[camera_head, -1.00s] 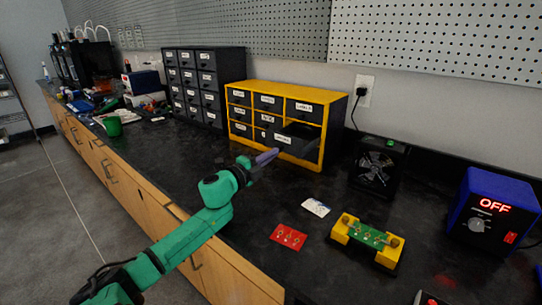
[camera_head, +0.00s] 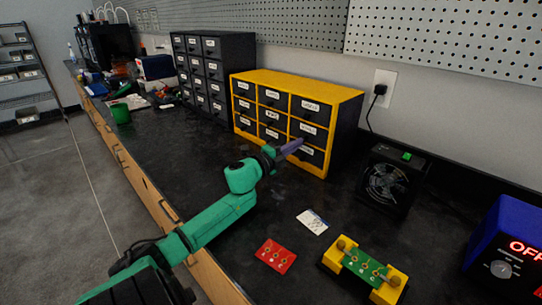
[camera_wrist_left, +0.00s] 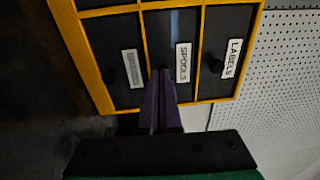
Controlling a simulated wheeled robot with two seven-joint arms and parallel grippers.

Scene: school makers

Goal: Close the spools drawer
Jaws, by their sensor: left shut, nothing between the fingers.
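The spools drawer (camera_head: 311,131) is a dark drawer in the middle row of the right column of a yellow-framed cabinet (camera_head: 330,85). Its front looks level with its neighbours in the head view. In the wrist view, the spools drawer (camera_wrist_left: 180,35) shows its SPOOLS label between the labels drawer (camera_wrist_left: 225,55) and a drawer with an unreadable label. My left gripper (camera_head: 297,143) is shut and empty, its purple fingertips at the lower part of the drawer front. The left gripper (camera_wrist_left: 162,76) seems to touch the front; exact contact is unclear. My right gripper is not in view.
A taller dark drawer cabinet (camera_head: 222,50) stands to the left. A black fan (camera_head: 388,178) stands to the right. A red board (camera_head: 276,256), a white card (camera_head: 312,221) and a yellow holder with a green board (camera_head: 364,268) lie in front. The blue power supply (camera_head: 505,250) is far right.

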